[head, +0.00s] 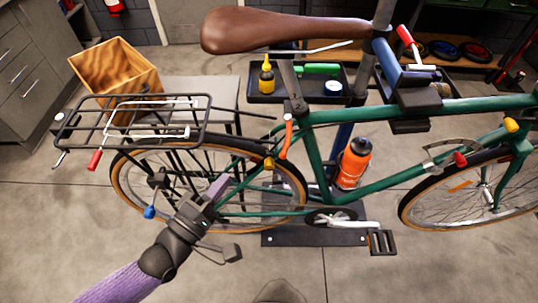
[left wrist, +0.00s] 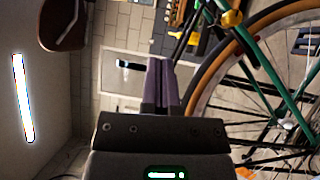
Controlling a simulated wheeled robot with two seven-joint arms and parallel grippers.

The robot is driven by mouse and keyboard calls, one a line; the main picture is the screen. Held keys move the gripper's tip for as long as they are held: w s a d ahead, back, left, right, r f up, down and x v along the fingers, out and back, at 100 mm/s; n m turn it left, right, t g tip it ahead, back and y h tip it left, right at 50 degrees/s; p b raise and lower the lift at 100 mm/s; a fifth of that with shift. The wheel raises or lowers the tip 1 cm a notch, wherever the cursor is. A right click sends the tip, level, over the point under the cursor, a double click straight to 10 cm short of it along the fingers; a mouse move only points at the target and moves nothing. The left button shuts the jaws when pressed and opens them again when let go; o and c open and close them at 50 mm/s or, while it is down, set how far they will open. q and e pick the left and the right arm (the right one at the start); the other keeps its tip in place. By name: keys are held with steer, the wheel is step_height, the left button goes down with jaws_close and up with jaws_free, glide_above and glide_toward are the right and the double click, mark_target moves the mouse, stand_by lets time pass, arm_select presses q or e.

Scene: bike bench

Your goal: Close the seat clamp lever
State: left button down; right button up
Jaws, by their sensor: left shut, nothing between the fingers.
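The seat clamp lever (head: 287,139) is orange. It hangs down beside the top of the green seat tube, below the seat post (head: 292,88) and brown saddle (head: 285,30). My left gripper (head: 219,187) is in front of the rear wheel, below and to the left of the lever and apart from it. Its purple fingers are shut and empty. They also show together in the left wrist view (left wrist: 162,88), with part of the rear wheel (left wrist: 200,105) to their right. I cannot make out the lever in that view. My right gripper is not in view.
A rear rack (head: 130,122) with a red-handled lever (head: 95,160) is left of the seat tube. A dark tray (head: 297,93) holds a yellow bottle. A wooden box (head: 116,75) stands behind. Floor at lower left is clear.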

arm_select(q)
steer(key=w+d+r, duration=0.1)
steer(key=w+d, duration=0.6)
steer(key=d, duration=0.2)
steer(key=shift+d+r, duration=0.1)
stand_by(0.3)
steer(key=shift+d+r+n+y+p, duration=0.2)
steer(key=shift+d+n+y+p, duration=0.1)
steer(key=shift+y+p, duration=0.3)
